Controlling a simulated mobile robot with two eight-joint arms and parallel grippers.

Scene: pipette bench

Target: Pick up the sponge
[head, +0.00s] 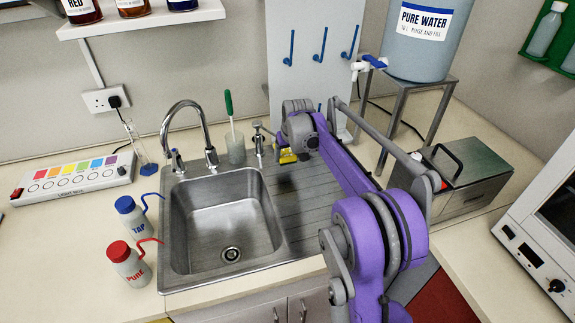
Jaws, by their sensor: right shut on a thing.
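The sponge (287,157) shows as a small yellow patch at the back of the grey ribbed drainboard, right of the sink basin. My right gripper (284,147) is over it and shut on it, at the end of my purple and grey right arm. The gripper and wrist hide most of the sponge. I cannot tell whether the sponge touches the drainboard or is lifted off it. My left gripper is not in view.
A steel sink (226,225) with a tall tap (205,140) lies left of the gripper. A beaker (236,150) with a green-handled brush stands behind the sink. Blue-topped (131,215) and red-topped (129,263) wash bottles stand left. A metal box (465,175) stands right.

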